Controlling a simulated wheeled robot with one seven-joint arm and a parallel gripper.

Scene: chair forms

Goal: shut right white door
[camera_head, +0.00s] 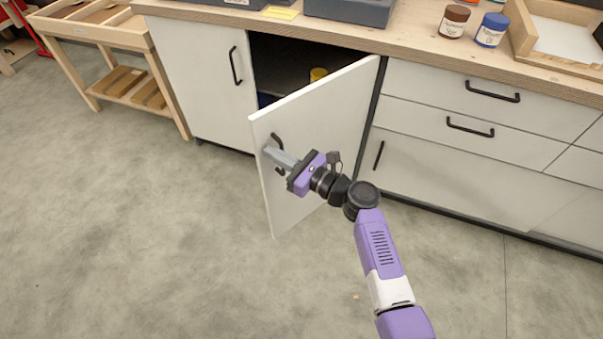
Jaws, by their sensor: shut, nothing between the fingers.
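The right white door (333,115) of the cabinet stands open, swung out toward me from its hinge side at the right. Its black handle (277,141) is on the face turned to me, near the free edge. My gripper (270,150) is shut and empty, its fingertips at the handle by the door's free edge. I cannot tell whether they touch the door. The gripper hides part of the handle. Left of the opening, the left white door (205,75) is closed, with a black handle (236,66).
The dark cabinet inside shows a yellow item (318,74). Drawers (440,130) lie right of the door. The wooden worktop (400,42) holds grey boxes and jars (491,30). A wooden rack (125,85) stands at left. The concrete floor (150,240) is clear.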

